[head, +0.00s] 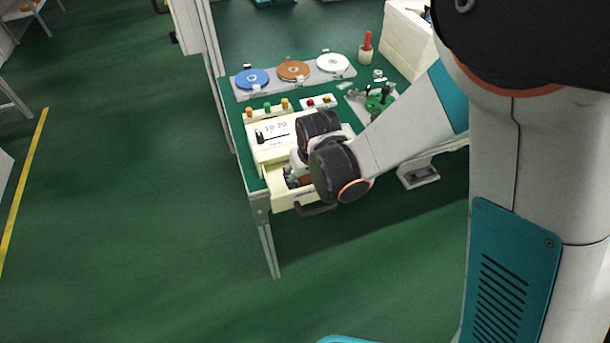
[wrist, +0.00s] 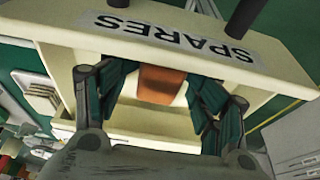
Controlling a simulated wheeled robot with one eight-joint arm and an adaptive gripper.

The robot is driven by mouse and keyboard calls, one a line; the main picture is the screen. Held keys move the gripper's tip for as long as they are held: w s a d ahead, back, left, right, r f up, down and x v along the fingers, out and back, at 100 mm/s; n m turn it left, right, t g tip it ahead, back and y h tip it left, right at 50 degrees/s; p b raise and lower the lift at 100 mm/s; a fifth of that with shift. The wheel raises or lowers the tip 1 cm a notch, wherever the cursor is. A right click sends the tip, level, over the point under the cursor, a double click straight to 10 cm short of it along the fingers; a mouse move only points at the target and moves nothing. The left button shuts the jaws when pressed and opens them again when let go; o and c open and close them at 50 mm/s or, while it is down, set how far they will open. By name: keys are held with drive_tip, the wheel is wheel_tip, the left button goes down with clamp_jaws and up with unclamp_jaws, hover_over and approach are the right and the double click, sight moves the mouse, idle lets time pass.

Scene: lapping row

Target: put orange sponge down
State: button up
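The orange sponge (wrist: 162,84) sits between the two fingertips of my gripper (wrist: 164,76) in the wrist view. The fingers are spread about the sponge's width and appear to touch its sides, so the gripper looks shut on it. The sponge is at the cream drawer marked SPARES (wrist: 70,35), over or inside its pale interior. I cannot tell whether it touches the drawer floor. In the head view my gripper (head: 292,178) reaches down into the open drawer (head: 279,201), and my wrist hides the sponge.
The drawer's dark handle (head: 316,209) faces the front. On the green bench above stand blue (head: 252,78), orange (head: 293,70) and white (head: 332,63) discs, a red-handled tool in a cup (head: 366,50) and a green device (head: 379,101).

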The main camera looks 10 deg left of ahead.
drive_tip(key=shift+r+p, duration=0.55)
drive_tip(key=p+v, duration=0.4)
drive_tip(key=v, duration=0.8)
drive_tip(key=shift+p, duration=0.35)
